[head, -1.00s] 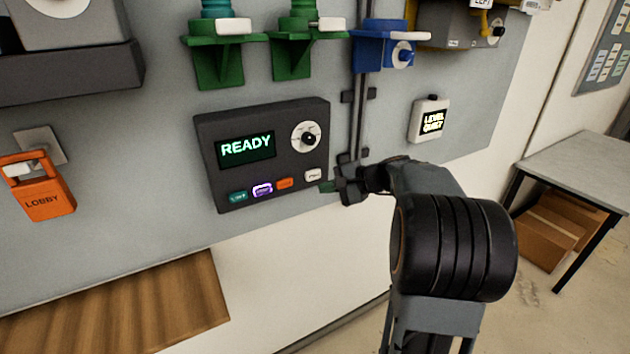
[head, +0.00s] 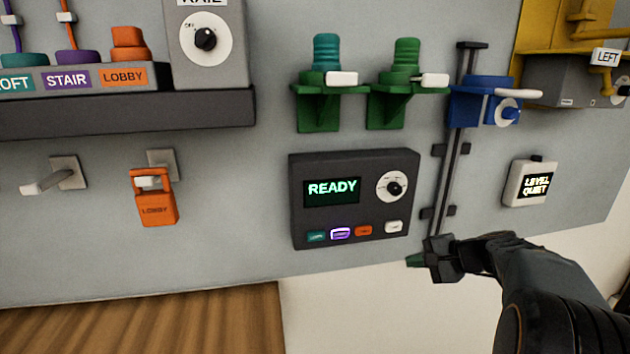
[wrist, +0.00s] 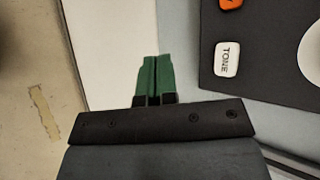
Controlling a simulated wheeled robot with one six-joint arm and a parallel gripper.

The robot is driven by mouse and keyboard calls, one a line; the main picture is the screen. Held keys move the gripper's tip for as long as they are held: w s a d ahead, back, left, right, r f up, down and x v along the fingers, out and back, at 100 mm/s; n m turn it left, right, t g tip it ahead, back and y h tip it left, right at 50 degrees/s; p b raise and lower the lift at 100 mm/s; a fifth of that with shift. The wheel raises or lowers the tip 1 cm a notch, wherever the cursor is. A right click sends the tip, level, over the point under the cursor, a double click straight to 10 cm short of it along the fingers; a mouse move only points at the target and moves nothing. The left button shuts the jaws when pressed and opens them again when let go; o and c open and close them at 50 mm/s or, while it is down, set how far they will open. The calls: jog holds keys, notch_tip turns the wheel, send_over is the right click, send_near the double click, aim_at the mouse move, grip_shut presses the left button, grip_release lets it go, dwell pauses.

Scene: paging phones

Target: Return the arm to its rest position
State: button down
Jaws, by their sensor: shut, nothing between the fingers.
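My gripper (head: 416,261) is at the lower right in the head view, just below the lower right corner of the dark READY panel (head: 300,215). Its green fingertips point left and are pressed together with nothing between them. In the wrist view my gripper (wrist: 157,75) shows its two green fingers side by side and shut. The panel also shows at the upper right of the wrist view (wrist: 270,85), with its white TONE button (wrist: 227,58) apart from the fingers. My dark arm reaches in from the lower right.
A vertical rail (head: 459,160) runs close above my gripper. A blue bracket (head: 480,103), two green brackets (head: 317,115) and a LEVEL QUIET box (head: 530,184) project from the wall. An orange LOBBY tag (head: 154,208) hangs at left. A wooden surface (head: 140,320) lies below.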

jog(key=s+a+f+n+g+h, duration=0.45)
jog(key=s+f, duration=0.25)
jog(key=s, duration=0.3)
jog(key=s+a+r+n+h, duration=0.1)
jog(key=s+a+n+h, duration=0.3)
jog(key=s+a+n, duration=0.3)
jog(key=shift+s+r+n+t, duration=0.35)
jog(key=shift+s+r+n, duration=0.05)
jog(key=shift+n, duration=0.05)
